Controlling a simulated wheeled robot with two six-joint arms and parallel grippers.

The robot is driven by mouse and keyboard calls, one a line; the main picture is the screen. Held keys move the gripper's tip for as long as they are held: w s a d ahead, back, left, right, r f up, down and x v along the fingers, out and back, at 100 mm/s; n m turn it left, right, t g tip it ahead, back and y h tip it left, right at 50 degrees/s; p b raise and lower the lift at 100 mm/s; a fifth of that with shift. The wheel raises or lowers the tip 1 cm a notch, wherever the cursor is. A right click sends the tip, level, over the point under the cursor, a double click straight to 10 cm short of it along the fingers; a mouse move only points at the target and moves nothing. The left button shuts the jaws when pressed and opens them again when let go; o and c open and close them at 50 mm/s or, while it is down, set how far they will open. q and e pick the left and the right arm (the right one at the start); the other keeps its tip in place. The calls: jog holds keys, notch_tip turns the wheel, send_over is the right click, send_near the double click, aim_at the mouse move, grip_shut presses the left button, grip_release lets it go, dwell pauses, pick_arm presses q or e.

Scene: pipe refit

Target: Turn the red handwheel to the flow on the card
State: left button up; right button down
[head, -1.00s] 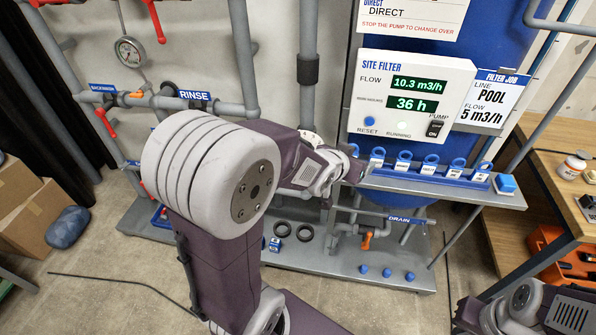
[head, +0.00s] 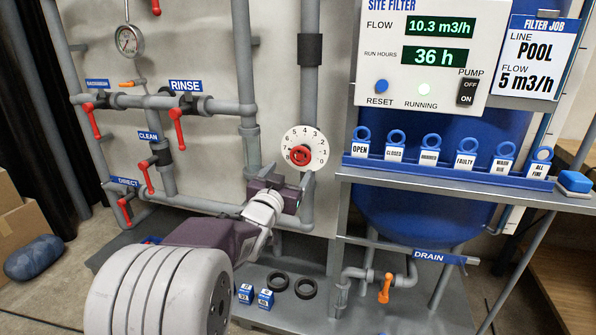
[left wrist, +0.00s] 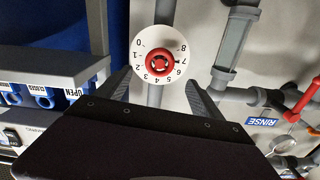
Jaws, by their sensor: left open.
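The red handwheel (head: 301,156) sits at the centre of a round white dial (head: 290,136) numbered 0 to 8 on the upright grey pipe. In the left wrist view the handwheel (left wrist: 160,63) shows upside down between my fingers, beyond their tips. A small dark mark seems to lie near 7, but it is too small to be sure. My left gripper (left wrist: 160,88) is open and empty; in the head view it (head: 303,187) is just below the dial. The card (head: 530,62) reads POOL, flow 5 m3/h. The flow display (head: 437,28) reads 10.3 m3/h.
Red-handled valves, such as the RINSE valve (head: 179,128), stand left of the dial. A shelf (head: 440,186) with blue-ringed tags juts out to the right. Below are an orange drain valve (head: 385,288) and black rings (head: 305,288). The space before the dial looks clear.

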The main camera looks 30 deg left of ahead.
aim_at(300, 158)
pick_arm(q)
jog(key=b+x, duration=0.2)
jog(key=x, duration=0.7)
jog(key=shift+d, duration=0.1)
jog(key=c, duration=1.3)
jog(key=shift+b, duration=0.3)
jog(key=shift+c, duration=0.2)
jog(key=m+b, duration=0.2)
jog(key=m, duration=0.2)
jog(key=shift+f, duration=0.15)
jog(key=m+b, duration=0.2)
jog(key=m, duration=0.2)
jog(key=shift+m, duration=0.3)
jog(key=m+b, duration=0.2)
jog(key=m, duration=0.2)
jog(key=shift+b, duration=0.35)
jog(key=shift+m+b, duration=0.75)
jog(key=shift+m, duration=1.35)
